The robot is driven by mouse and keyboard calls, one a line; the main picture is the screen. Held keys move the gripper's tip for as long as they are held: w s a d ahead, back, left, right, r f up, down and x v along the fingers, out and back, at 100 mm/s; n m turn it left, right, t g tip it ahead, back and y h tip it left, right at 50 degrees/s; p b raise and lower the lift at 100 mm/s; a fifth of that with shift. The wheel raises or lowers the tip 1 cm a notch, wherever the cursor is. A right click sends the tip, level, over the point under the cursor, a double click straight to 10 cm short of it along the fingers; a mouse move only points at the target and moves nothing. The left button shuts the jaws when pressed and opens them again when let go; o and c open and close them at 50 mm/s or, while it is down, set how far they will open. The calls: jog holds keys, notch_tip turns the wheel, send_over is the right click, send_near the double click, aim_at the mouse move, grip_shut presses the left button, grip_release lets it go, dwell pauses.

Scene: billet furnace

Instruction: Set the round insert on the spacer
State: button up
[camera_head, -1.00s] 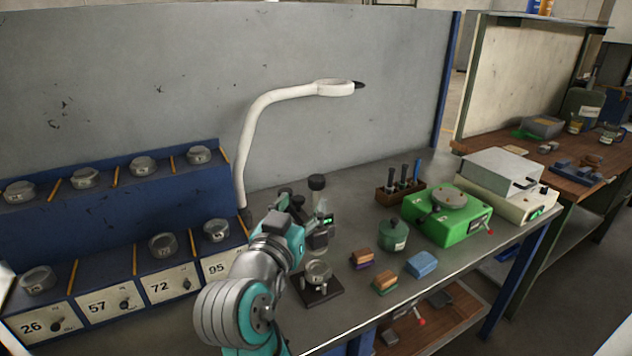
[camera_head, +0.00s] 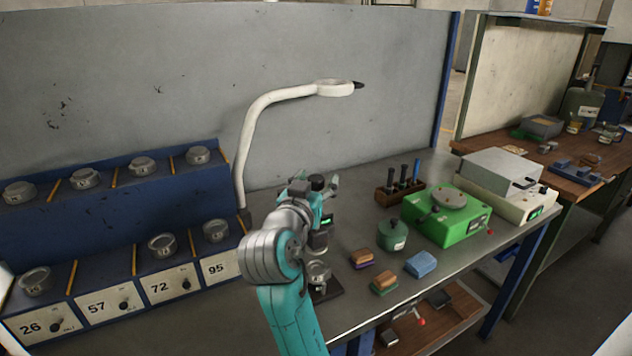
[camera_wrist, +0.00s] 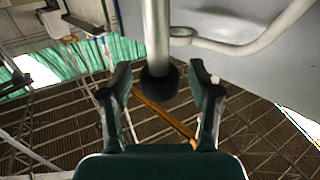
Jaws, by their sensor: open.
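A round grey metal piece (camera_head: 318,271), which may be the insert, sits above a black square plate (camera_head: 328,293) at the bench front, partly hidden by my arm. I cannot tell for sure which thing is the spacer. My gripper (camera_head: 316,184) is open and raised over the bench behind that piece, at the top of a gauge stand with a small green display (camera_head: 326,220). In the wrist view, which looks inverted, my gripper (camera_wrist: 160,72) has its fingers apart, with a black-capped post (camera_wrist: 158,86) showing between them. I cannot tell whether they touch it.
A blue rack (camera_head: 110,228) with several round metal pieces stands left. A white lamp arm (camera_head: 270,98) rises behind. Stacked blocks (camera_head: 384,282), a blue block (camera_head: 421,264), a green pot (camera_head: 392,235), a tool holder (camera_head: 400,190) and a green device (camera_head: 448,218) stand right.

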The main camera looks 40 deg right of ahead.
grip_shut()
jog(key=shift+f, duration=3.25)
grip_release()
jog(key=shift+a, duration=0.1)
jog(key=v, duration=1.1)
jog(key=shift+s+a, duration=0.2)
jog(key=shift+a, duration=0.15)
